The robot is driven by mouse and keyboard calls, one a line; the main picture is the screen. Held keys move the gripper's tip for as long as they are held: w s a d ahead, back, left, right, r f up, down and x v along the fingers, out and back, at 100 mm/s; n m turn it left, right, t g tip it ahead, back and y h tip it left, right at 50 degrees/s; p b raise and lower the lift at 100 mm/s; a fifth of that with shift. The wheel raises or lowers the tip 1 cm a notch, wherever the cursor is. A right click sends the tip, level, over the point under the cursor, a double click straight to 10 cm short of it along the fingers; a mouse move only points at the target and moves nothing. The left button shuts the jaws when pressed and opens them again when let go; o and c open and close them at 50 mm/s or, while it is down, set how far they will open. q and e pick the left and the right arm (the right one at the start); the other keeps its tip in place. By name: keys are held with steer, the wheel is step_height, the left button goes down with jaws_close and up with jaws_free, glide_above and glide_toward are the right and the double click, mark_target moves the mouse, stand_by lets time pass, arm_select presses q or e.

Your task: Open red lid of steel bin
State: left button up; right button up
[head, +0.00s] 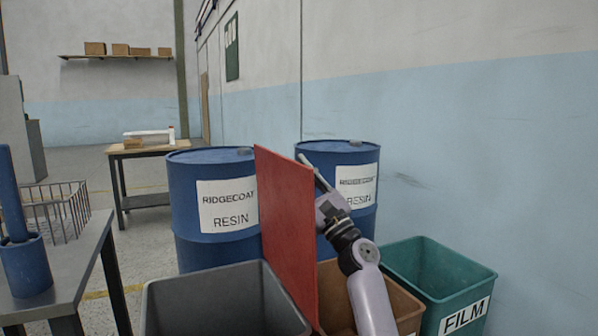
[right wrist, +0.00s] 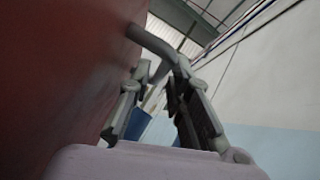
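The red lid (head: 284,225) stands nearly upright along the right side of the grey steel bin (head: 225,285), whose top is uncovered. In the right wrist view the lid (right wrist: 60,80) fills the left side. A grey curved bar (right wrist: 155,43), seemingly a handle, runs from the lid toward my fingertips. My right gripper (head: 318,180) is on the right side of the lid, near its upper part. In the wrist view its fingers (right wrist: 160,72) are spread with a gap between them; whether they touch the bar is unclear. My left gripper is out of view.
A brown bin (head: 395,300) and a green FILM bin (head: 440,270) stand right of the lid, by the wall. Two blue resin drums (head: 205,175) stand behind. A metal table (head: 65,270) is at left, a wooden bench (head: 145,150) farther back.

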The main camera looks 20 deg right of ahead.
steer(key=shift+o, duration=1)
steer(key=shift+r, duration=0.2)
steer(key=v, duration=1.2)
steer(key=shift+f, duration=0.1)
